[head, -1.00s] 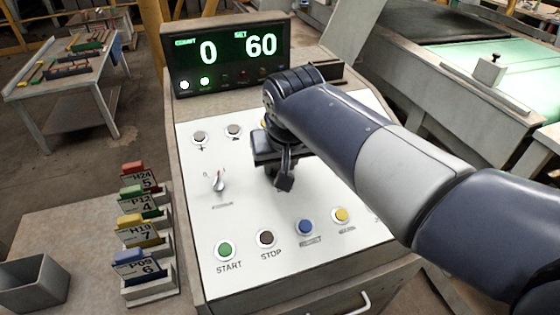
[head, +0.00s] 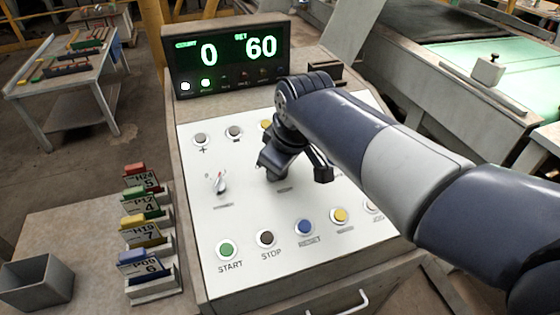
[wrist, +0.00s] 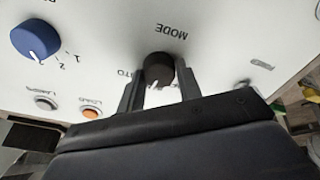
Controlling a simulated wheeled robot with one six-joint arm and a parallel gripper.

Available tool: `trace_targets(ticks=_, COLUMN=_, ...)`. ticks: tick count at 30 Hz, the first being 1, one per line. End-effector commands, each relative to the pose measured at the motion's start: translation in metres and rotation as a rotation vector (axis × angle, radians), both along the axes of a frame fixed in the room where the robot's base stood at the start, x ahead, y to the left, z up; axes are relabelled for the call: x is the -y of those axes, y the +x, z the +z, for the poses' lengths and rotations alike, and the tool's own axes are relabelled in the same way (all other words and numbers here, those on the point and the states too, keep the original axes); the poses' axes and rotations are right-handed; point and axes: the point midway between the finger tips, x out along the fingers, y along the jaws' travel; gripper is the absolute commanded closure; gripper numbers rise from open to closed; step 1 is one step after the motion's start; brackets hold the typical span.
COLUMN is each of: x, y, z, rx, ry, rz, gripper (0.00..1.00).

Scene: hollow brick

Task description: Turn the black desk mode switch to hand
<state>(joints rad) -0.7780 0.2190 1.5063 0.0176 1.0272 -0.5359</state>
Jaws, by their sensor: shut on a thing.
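The black mode switch (wrist: 158,68) is a round knob with a white pointer mark, in the middle of the wrist view. The word MODE is printed upside down beside it, and part of the AUTO label shows to its left. My gripper (wrist: 160,80) has one finger on each side of the knob and is shut on it. In the head view my gripper (head: 272,174) is at the middle of the white desk panel (head: 250,205) and hides the switch. The HAND label is not readable; fingers and gripper body cover that area.
A blue knob (wrist: 35,39) and an orange button (wrist: 91,113) are near the gripper in the wrist view. The panel's front row has a green START button (head: 227,250), a STOP button (head: 266,238) and others. A display (head: 228,60) stands behind. Coloured tagged blocks (head: 140,225) stand left.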

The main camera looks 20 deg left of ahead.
Motion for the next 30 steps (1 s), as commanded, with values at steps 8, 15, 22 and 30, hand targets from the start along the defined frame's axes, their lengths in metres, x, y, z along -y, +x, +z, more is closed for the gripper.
trace_targets(ticks=8, x=-0.0002, y=0.0005, z=0.0014, rx=0.027, ry=-0.027, rz=0.130, gripper=0.89)
trace_targets(ticks=15, x=-0.0004, y=0.0004, z=0.0013, rx=0.035, ry=-0.035, rz=0.175, gripper=0.89)
trace_targets(ticks=22, x=-0.0005, y=0.0005, z=0.0014, rx=0.037, ry=-0.037, rz=0.181, gripper=0.89)
trace_targets(ticks=30, x=-0.0004, y=0.0004, z=0.0012, rx=0.036, ry=-0.037, rz=0.180, gripper=0.59)
